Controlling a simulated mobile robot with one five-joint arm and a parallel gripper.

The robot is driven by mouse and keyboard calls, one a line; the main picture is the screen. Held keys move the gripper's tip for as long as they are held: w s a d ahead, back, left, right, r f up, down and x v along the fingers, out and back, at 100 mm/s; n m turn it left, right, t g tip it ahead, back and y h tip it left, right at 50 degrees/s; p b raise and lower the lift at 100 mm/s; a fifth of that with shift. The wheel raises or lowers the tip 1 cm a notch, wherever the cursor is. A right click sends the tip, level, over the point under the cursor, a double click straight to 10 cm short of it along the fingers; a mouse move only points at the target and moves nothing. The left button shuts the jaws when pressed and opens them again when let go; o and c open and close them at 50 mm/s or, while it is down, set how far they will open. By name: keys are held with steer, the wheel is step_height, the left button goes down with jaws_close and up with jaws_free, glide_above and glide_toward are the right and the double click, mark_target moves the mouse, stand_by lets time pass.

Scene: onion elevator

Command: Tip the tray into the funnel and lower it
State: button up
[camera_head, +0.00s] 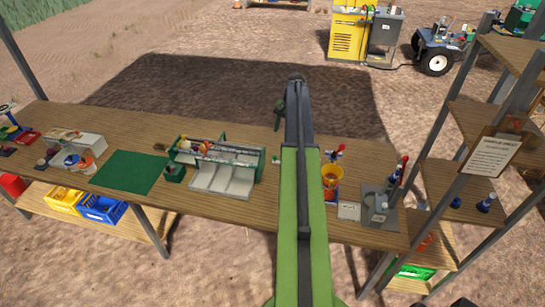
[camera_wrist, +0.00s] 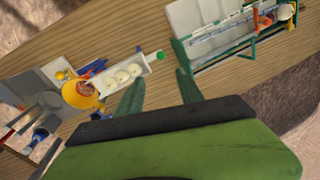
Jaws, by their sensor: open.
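In the wrist view a small white tray (camera_wrist: 112,86) holds pale round pieces, likely onion. A green knob (camera_wrist: 160,55) shows at the tray's right end. The yellow-orange funnel (camera_wrist: 80,94) is beside the tray's left end; I cannot tell whether they touch. My gripper (camera_wrist: 158,80) has its two green fingers spread apart, with nothing between them. The knob lies just beyond the gap between the fingertips in the picture. In the head view the funnel (camera_head: 332,172) stands right of my arm, and my arm hides most of the tray.
A green-framed rack with pale panels (camera_head: 225,180) stands left of my arm on the wooden table (camera_head: 250,215). A grey device (camera_head: 376,207) stands right of the funnel. A green mat (camera_head: 128,172) lies farther left. Wooden shelves (camera_head: 470,125) rise at the right.

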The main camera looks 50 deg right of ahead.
mark_target(276, 156)
steer(key=w+f+b, duration=0.1)
steer(key=f+b, duration=0.4)
steer(key=w+f+b, duration=0.1)
steer(key=f+b, duration=0.4)
steer(key=f, duration=0.1)
steer(key=w+a+f+b, duration=0.1)
steer(key=f+b, duration=0.4)
steer(key=shift+a+f+b, duration=0.1)
steer(key=shift+f+b, duration=0.15)
steer(key=shift+b, duration=0.1)
steer(key=shift+r, duration=0.1)
jaws_close()
steer(key=shift+s, duration=0.15)
